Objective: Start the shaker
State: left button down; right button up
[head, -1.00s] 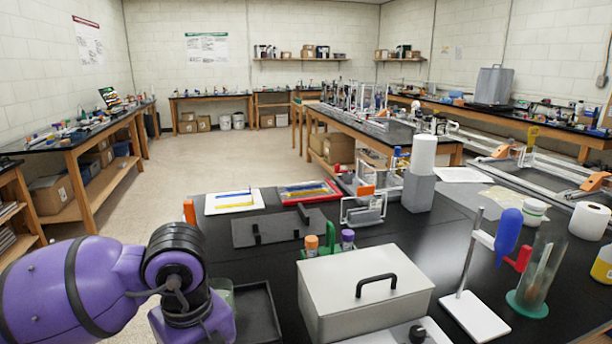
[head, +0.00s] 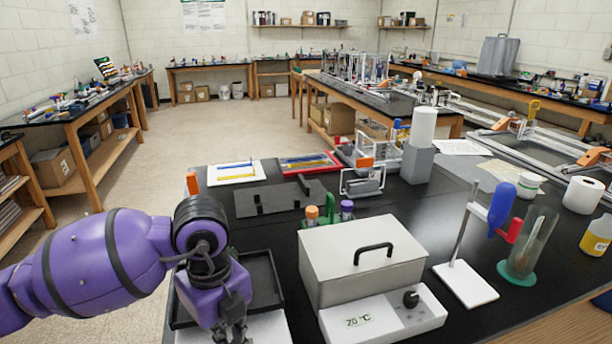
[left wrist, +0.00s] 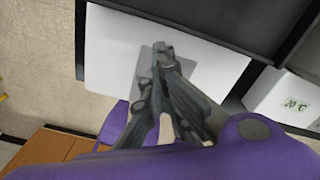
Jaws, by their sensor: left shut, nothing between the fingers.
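A low unit with a black rimmed tray (head: 265,275) and a white base (head: 272,328) stands left of the metal box; it looks like the shaker. My left gripper (head: 236,332) is at its near side, over the white part, partly cut by the frame's lower edge. In the left wrist view, the closed fingers (left wrist: 162,52) point over the white surface (left wrist: 112,62), with the black tray (left wrist: 225,20) beyond. They are shut and empty; I cannot tell whether they touch the surface. No control on this unit shows clearly. My right gripper is out of view.
A grey lidded box (head: 355,255) on a white base with a knob (head: 411,299) and a 20 °C display (head: 358,321) stands close on the right. A tube rack (head: 328,215) is behind it, a stand (head: 468,275) further right.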

pick_arm(q)
jog(key=shift+w+d+r, duration=0.15)
jog(key=shift+d, duration=0.05)
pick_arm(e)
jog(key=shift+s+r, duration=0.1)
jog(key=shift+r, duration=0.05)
pick_arm(q)
jog(key=shift+w, duration=0.15)
jog(key=shift+w+a, duration=0.15)
jog(key=shift+w, duration=0.05)
jog(key=shift+r+p, duration=0.2)
jog(key=shift+p, duration=0.1)
notch_tip(320, 180, up, 6)
jog(key=p, duration=0.3)
jog(key=shift+f, duration=0.15)
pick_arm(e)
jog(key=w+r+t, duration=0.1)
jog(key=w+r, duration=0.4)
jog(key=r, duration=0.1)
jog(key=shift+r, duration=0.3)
pick_arm(q)
jog(key=shift+f, duration=0.1)
